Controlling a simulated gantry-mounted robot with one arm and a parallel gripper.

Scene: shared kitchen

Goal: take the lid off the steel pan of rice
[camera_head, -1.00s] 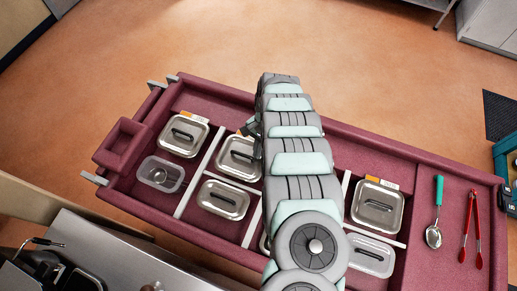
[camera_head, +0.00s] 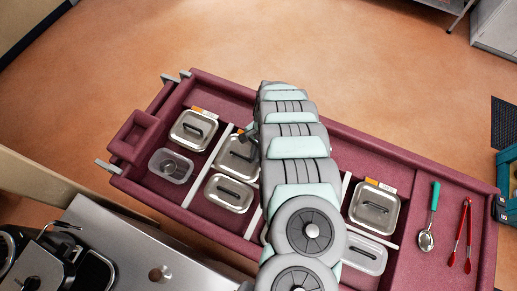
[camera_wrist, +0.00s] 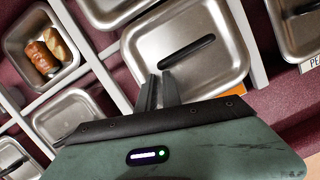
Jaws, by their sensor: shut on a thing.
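A steel pan with a steel lid (camera_head: 232,160) stands in the back row of the trolley, left of my arm, partly hidden by it. In the wrist view its lid (camera_wrist: 195,70) has a long black handle (camera_wrist: 187,50). In the head view my gripper (camera_head: 250,132) is mostly hidden by my arm. An orange-edged label shows at the pan's edge, but its words cannot be read, so the rice is not confirmed.
Other lidded steel pans stand close by, one at left (camera_head: 193,130) and one in front (camera_head: 229,193). A clear tub (camera_head: 170,166) is at far left. A container of rolls (camera_wrist: 40,52) shows in the wrist view. A spoon (camera_head: 425,240) and red tongs (camera_head: 460,235) lie right.

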